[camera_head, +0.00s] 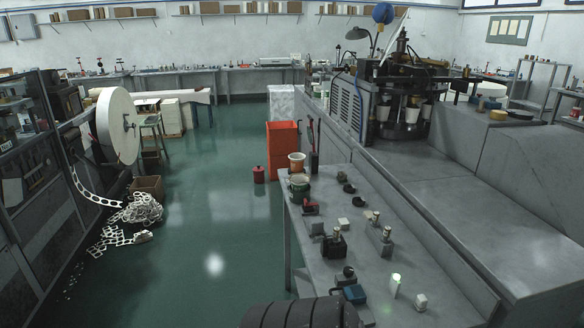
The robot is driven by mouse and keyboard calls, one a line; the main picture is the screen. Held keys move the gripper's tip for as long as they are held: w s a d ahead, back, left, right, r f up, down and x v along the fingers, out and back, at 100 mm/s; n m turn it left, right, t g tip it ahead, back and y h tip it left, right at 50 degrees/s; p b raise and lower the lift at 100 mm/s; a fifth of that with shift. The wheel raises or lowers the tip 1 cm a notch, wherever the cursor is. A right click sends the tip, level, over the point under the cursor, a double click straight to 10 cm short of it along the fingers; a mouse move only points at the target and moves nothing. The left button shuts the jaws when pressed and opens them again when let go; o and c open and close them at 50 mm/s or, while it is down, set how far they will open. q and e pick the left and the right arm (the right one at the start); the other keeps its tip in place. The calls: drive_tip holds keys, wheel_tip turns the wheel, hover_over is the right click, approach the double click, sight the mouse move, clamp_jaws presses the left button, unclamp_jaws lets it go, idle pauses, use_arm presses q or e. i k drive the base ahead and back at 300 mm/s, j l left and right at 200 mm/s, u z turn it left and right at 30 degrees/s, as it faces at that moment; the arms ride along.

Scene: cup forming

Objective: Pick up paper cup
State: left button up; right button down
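A white paper cup (412,113) sits in the dark cup forming machine (400,75) at the upper right. A second pale cup shape (383,110) shows beside it, partly hidden by machine parts. On the workbench below, a white and reddish cup-like container (297,162) stands near the far left end. A green and white container (299,184) stands just in front of it. I cannot tell whether these two are paper cups. Neither of my grippers is in view.
The grey workbench (345,215) holds several small tools and blocks. A dark ribbed shape fills the bottom edge. An orange bin (283,148) stands behind the bench. Paper scrap (135,212) lies on the floor by the large paper roll (117,126). The green floor between is mostly clear.

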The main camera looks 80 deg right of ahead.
sight(297, 165)
drive_tip(key=i+z, duration=0.3)
drive_tip(key=z, duration=0.2)
drive_tip(key=i+z, duration=0.3)
drive_tip(key=z, duration=0.2)
drive_tip(key=i+j+z, duration=0.15)
drive_tip(key=z, duration=0.35)
drive_tip(key=i+z, duration=0.2)
drive_tip(key=z, duration=0.25)
drive_tip(key=i+z, duration=0.25)
drive_tip(key=z, duration=0.25)
drive_tip(key=i+j+z, duration=0.15)
drive_tip(key=z, duration=0.3)
drive_tip(key=i+j+z, duration=0.2)
drive_tip(key=z, duration=0.25)
drive_tip(key=i+j+z, duration=0.15)
drive_tip(key=z, duration=0.35)
drive_tip(key=j, duration=0.1)
